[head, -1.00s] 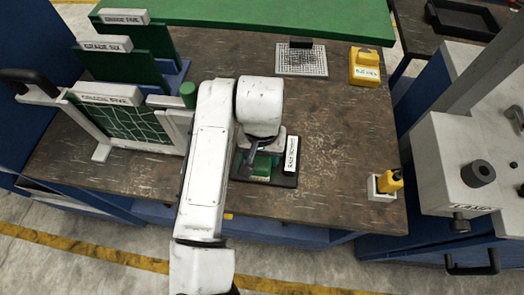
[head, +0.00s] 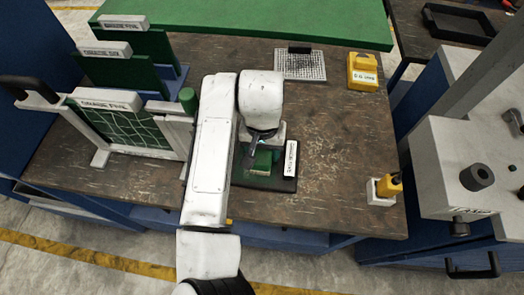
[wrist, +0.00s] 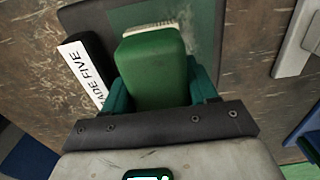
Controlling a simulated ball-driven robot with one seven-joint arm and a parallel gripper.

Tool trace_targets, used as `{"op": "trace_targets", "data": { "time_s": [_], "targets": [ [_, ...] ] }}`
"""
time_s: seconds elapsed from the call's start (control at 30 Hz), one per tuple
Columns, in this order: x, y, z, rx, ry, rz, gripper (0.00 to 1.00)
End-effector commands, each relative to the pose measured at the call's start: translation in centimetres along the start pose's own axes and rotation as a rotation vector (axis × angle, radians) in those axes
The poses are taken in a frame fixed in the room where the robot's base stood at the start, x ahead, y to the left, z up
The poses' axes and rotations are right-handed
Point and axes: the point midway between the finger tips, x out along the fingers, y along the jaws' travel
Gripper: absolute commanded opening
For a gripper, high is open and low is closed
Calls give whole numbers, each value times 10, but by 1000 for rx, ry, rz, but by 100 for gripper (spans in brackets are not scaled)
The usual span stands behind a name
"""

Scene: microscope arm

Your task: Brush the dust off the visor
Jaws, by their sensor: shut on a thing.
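My gripper (wrist: 160,92) is shut on a green brush (wrist: 150,72), with a teal finger on either side of its block. Cream bristles (wrist: 150,29) show at the brush's far edge. In the head view the brush (head: 262,161) is under my wrist at the front middle of the bench. A greenish see-through plate (wrist: 206,38), which looks like the visor, lies below the brush on a dark base. Pale specks show on it at the right of the brush. The brush hides much of it. I cannot tell whether the bristles touch it.
A white "GRADE FIVE" label (head: 290,158) stands on the base's right side. Framed green panels (head: 125,128) stand at left. A perforated plate (head: 300,65) and a yellow block (head: 363,72) are at the back. The bench between is clear.

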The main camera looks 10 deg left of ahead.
Motion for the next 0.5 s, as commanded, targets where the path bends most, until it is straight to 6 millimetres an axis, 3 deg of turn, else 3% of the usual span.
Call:
{"op": "trace_targets", "data": {
  "time_s": [0.2,0.5],
  "targets": [
    [1,1,-12,1,-2,1,33],
    [1,1,-12,0,-2,1,33]
  ]
}}
